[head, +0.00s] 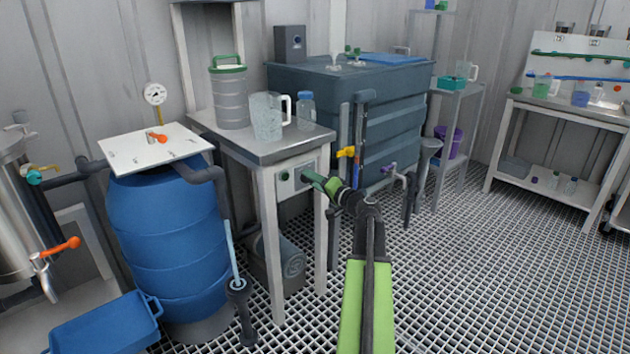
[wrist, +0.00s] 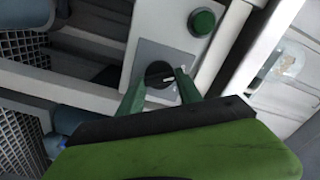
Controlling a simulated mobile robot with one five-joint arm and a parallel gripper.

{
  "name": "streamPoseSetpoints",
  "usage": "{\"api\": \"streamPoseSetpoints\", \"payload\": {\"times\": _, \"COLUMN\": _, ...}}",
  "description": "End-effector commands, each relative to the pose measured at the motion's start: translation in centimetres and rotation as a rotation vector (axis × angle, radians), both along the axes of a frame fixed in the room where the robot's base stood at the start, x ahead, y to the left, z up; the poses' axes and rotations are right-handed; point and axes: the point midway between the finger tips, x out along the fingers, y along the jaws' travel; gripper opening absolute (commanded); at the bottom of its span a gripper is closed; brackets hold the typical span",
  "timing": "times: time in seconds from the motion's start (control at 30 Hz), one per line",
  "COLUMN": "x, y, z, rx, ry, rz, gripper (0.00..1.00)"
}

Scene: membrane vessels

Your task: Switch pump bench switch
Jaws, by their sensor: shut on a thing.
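The pump bench (head: 268,148) stands at the middle left with a grey top. A light switch plate (head: 297,178) is fixed to its front apron. In the wrist view the plate (wrist: 178,60) carries a round green button (wrist: 203,22) and a black rotary switch (wrist: 158,74) with a pale mark. My gripper (head: 310,178) reaches from the right to the plate. In the wrist view its green fingers (wrist: 160,84) stand on either side of the rotary switch and are shut on it. The fingers partly cover the switch.
A clear jug (head: 267,116), a ribbed grey canister (head: 229,95) and a blue-capped bottle (head: 306,110) stand on the bench top. A blue barrel (head: 165,240) is to the left and a dark tank (head: 390,115) behind. The grating floor at right is clear.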

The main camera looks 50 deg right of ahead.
Motion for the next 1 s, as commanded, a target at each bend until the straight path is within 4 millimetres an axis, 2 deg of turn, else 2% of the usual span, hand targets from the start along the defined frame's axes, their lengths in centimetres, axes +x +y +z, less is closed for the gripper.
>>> {"api": "streamPoseSetpoints", "payload": {"times": 0.27, "x": 0.0, "y": 0.2, "z": -0.1, "rx": -0.005, "ry": 0.004, "rz": 0.005, "gripper": 0.01}}
{"api": "streamPoseSetpoints", "payload": {"times": 0.3, "x": 0.0, "y": 0.2, "z": -0.1, "rx": -0.005, "ry": 0.004, "rz": 0.005, "gripper": 0.43}}
{"api": "streamPoseSetpoints", "payload": {"times": 0.47, "x": 0.0, "y": 0.1, "z": -0.1, "rx": -0.003, "ry": 0.003, "rz": 0.003, "gripper": 0.64}}
{"api": "streamPoseSetpoints", "payload": {"times": 0.8, "x": -0.4, "y": 0.0, "z": 0.0, "rx": -0.001, "ry": 0.001, "rz": -0.001, "gripper": 0.64}}
{"api": "streamPoseSetpoints", "payload": {"times": 0.87, "x": -1.1, "y": 0.1, "z": 0.0, "rx": -0.001, "ry": 0.001, "rz": -0.002, "gripper": 0.64}}
{"api": "streamPoseSetpoints", "payload": {"times": 1.0, "x": -4.3, "y": 0.4, "z": 0.0, "rx": -0.001, "ry": 0.001, "rz": -0.003, "gripper": 0.64}}
